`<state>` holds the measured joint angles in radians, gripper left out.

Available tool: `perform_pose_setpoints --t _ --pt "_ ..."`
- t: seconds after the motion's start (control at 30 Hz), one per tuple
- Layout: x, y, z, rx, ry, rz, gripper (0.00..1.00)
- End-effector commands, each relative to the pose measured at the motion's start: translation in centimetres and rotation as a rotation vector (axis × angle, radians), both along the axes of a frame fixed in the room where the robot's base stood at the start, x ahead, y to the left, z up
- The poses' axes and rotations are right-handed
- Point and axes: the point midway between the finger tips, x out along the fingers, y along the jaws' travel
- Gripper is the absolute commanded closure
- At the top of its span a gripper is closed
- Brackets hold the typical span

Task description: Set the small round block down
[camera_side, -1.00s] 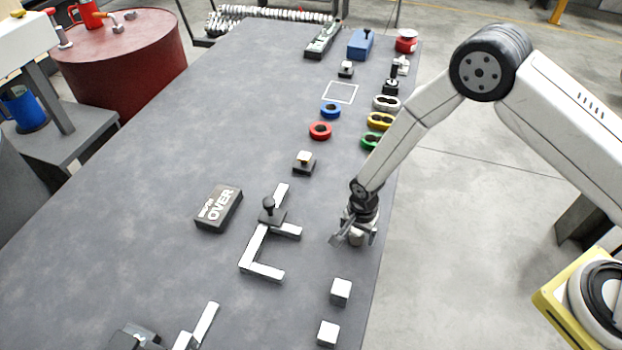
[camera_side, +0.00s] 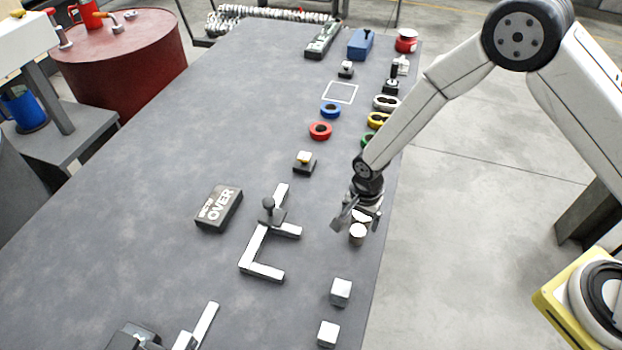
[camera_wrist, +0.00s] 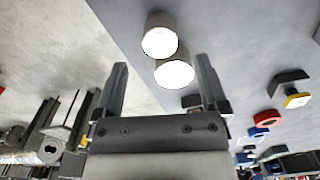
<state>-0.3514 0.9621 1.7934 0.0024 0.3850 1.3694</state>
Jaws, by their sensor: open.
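Two pale round blocks show close together. The nearer round block (camera_side: 357,235) stands upright on the grey table near its right edge, clear below my gripper (camera_side: 358,220). A second round block (camera_side: 362,215) is just behind it, partly hidden by my fingers. The wrist view shows one round block (camera_wrist: 160,36) beyond the fingertips and another (camera_wrist: 175,73) partly between the line of the fingers. I cannot tell which is the smaller. My gripper (camera_wrist: 161,66) is open in the wrist view, and neither finger visibly grips a block.
Two white cubes (camera_side: 340,291) (camera_side: 328,333) stand nearer the front along the right edge. Coloured rings (camera_side: 320,131) lie farther back. The table's left part is clear.

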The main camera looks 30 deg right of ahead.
Motion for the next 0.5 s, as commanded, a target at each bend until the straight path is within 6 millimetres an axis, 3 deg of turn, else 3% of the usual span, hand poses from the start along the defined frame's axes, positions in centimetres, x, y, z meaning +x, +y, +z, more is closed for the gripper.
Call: perform_pose_setpoints --t 0.2,0.5 --pt "0.1 0.0 2.9 0.001 -0.003 0.000 0.07" --pt "0.0 0.0 5.7 0.001 -0.001 0.000 0.07"
